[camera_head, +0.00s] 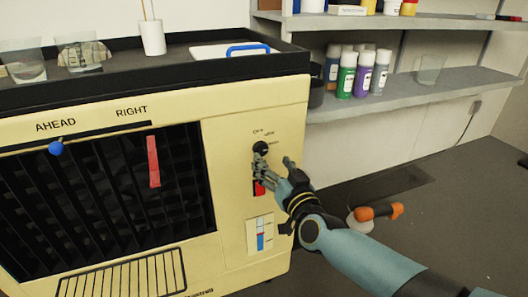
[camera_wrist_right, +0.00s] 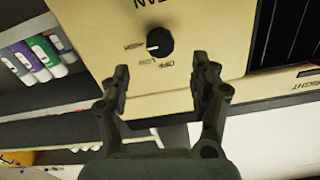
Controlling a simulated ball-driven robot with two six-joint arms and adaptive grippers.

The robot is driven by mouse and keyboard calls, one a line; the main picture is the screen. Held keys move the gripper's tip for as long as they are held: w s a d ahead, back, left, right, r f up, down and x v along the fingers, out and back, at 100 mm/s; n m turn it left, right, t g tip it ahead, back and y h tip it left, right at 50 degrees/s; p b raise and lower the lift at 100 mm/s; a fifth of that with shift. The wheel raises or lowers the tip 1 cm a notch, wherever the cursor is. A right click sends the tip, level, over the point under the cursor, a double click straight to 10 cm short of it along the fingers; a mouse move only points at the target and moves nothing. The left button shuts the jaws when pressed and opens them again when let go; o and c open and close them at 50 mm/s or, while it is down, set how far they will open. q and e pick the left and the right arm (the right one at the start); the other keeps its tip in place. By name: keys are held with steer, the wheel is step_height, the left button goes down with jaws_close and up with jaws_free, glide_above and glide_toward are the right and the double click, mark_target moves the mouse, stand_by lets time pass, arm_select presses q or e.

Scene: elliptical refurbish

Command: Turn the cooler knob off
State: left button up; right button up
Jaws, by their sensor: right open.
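The cooler (camera_head: 220,130) is a cream box with black grilles at the left of the head view. Its black knob (camera_head: 261,148) sits on the upper right of the front panel. In the right wrist view the knob (camera_wrist_right: 159,42) shows rotated, with OFF and LOW printed beside it. A white mark on the knob is on its left side, toward another small label, not toward OFF. My right gripper (camera_head: 273,165) is open and empty. Its fingers (camera_wrist_right: 163,80) are apart, just short of the knob and on either side of it in the wrist view. My left gripper is out of view.
A red switch (camera_head: 259,187) and a gauge label (camera_head: 260,235) are below the knob. A black tray (camera_head: 110,82) with glasses and a white cup tops the cooler.

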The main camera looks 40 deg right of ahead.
mark_target(262, 149)
steer(key=b+x, duration=0.1)
steer(key=x, duration=0.4)
steer(key=shift+f, duration=0.15)
steer(key=shift+w+d, duration=0.1)
steer(key=shift+w, duration=0.6)
steer(key=c, duration=1.2)
